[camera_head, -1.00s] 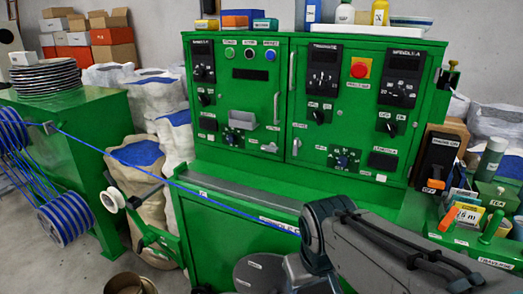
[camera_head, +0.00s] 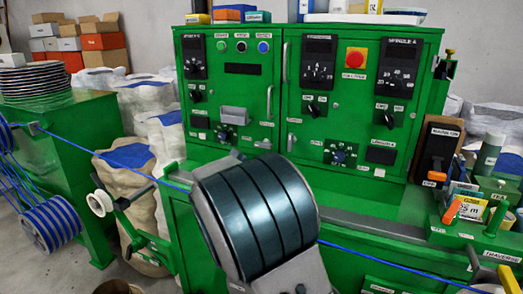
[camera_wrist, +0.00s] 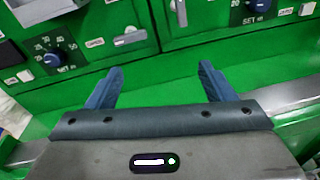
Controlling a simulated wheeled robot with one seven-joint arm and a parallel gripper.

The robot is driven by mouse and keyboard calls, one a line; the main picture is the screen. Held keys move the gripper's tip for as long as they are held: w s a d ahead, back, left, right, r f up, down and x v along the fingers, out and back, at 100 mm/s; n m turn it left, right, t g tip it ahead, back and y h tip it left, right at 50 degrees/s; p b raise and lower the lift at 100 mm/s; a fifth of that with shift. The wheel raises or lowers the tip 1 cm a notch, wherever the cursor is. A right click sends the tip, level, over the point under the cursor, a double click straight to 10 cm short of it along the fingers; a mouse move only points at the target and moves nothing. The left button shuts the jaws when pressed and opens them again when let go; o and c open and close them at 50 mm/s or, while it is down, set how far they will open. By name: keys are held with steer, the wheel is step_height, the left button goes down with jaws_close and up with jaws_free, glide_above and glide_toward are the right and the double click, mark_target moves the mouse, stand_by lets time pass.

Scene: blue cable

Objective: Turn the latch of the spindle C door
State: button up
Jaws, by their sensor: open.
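In the head view, the green cabinet (camera_head: 350,185) faces me with two doors side by side. A small silver lever (camera_head: 263,144) is low on the left door, and a slim upright handle (camera_head: 291,143) is just right of the seam. In the wrist view, a lever (camera_wrist: 130,37) and an upright handle (camera_wrist: 180,12) show beyond my fingertips. My gripper (camera_wrist: 158,74) is open and empty above the green ledge, apart from both. My arm hides the gripper in the head view. I cannot read a spindle C label, so its door and latch cannot be told.
A blue cable (camera_head: 110,161) runs from the reel (camera_head: 55,222) at left, passes behind my arm and comes out at lower right. A white roller (camera_head: 100,203) stands left of the cabinet. Boxes and a bottle (camera_head: 487,155) crowd the right side. The ledge under my gripper is clear.

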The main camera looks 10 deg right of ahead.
mark_target(262, 145)
steer(key=w+d+n, duration=0.1)
steer(key=w, duration=0.3)
steer(key=w+d+t+p, duration=0.1)
steer(key=w+d, duration=0.1)
steer(key=w, duration=0.3)
steer(key=w+d+n+p, duration=0.1)
steer(key=w, duration=0.3)
steer(key=shift+w+d+r+n+t+y, duration=0.2)
steer(key=shift+w+n+t+y, duration=0.1)
steer(key=shift+t, duration=0.1)
steer(key=shift+s, duration=0.1)
steer(key=c, duration=1)
